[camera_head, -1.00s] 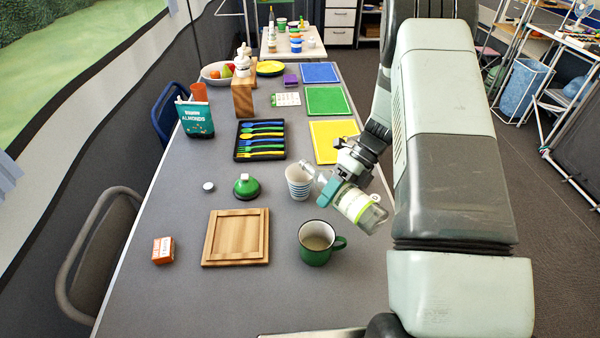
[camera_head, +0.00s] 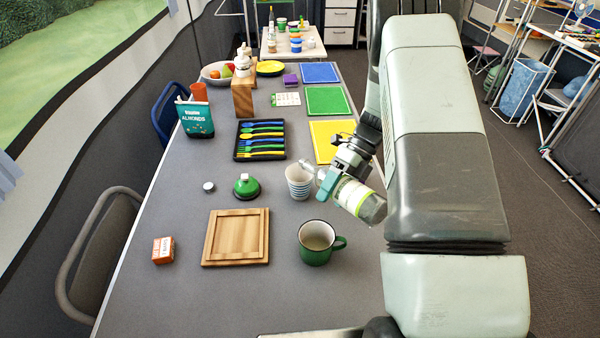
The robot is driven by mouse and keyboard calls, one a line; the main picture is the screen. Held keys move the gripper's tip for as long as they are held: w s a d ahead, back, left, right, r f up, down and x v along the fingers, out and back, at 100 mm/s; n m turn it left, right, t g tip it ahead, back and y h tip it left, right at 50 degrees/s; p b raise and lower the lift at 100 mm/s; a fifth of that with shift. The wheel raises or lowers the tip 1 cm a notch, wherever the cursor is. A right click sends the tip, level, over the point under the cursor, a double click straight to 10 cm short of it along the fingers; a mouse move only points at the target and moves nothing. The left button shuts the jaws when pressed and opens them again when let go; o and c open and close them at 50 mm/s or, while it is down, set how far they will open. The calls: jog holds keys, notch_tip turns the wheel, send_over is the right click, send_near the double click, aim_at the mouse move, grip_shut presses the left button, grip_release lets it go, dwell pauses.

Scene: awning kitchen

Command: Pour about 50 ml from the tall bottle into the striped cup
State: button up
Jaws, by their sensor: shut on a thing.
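The tall bottle (camera_head: 361,201) is clear with a pale label band. My gripper (camera_head: 338,182) is shut on it and holds it above the table, tilted, with its neck toward the upper left and its base at the lower right. The striped cup (camera_head: 298,184) is white with blue stripes and stands upright on the table. The bottle's mouth is at the cup's right rim in the picture; I cannot tell whether it is over the opening. The liquid and the cup's inside are too small to make out.
A green mug (camera_head: 316,250) stands in front of the cup. A wooden board (camera_head: 236,238), a green lidded item (camera_head: 246,187) and a small white cap (camera_head: 208,187) are to the left. A cutlery tray (camera_head: 238,151) and coloured mats (camera_head: 327,101) lie behind.

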jog(key=shift+r+g, duration=0.3)
jog(key=shift+r, duration=0.1)
jog(key=shift+s+d, duration=0.15)
jog(key=shift+s+d+r, duration=0.1)
jog(key=shift+s+d, duration=0.3)
jog(key=shift+d, duration=0.05)
dwell(0.3)
jog(key=shift+s+r+m+g+h, duration=0.1)
jog(key=shift+r+m+g+h, duration=0.2)
jog(key=shift+r, duration=0.15)
dwell(1.3)
